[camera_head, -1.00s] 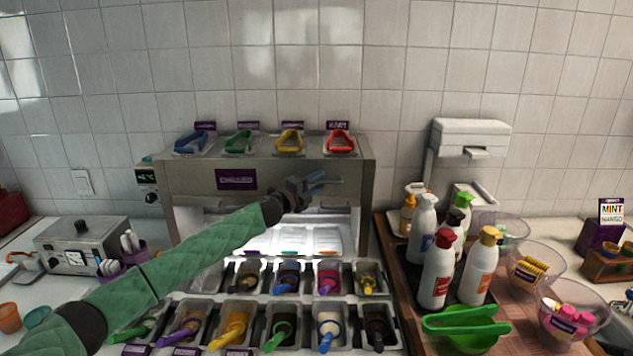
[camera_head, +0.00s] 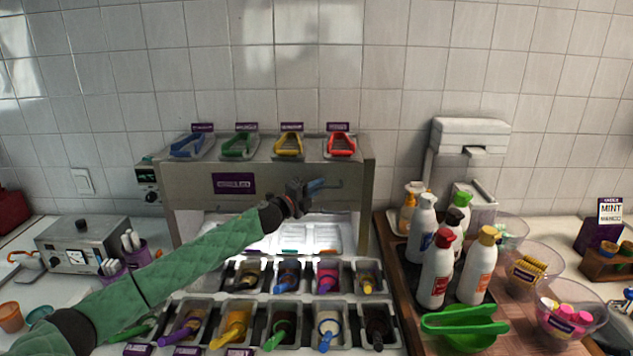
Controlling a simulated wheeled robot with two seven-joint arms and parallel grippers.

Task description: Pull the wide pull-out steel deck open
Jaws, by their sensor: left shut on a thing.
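The wide steel deck (camera_head: 265,175) is the broad brushed-steel front and top in the middle of the view, with a purple label on its face. Several trays with blue, green, yellow and red tongs ride on its top. My left gripper (camera_head: 316,186) is at the right part of the deck's front face, shut on what looks like the deck's handle (camera_head: 338,182). The fingers and wrist hide most of the handle. My right gripper is not in view.
Below the deck is a lit bay with clear bins (camera_head: 308,235), then rows of topping tubs with coloured scoops (camera_head: 282,325). A wooden board (camera_head: 408,280) with squeeze bottles (camera_head: 436,270) stands close on the right. A steel appliance (camera_head: 83,245) stands left.

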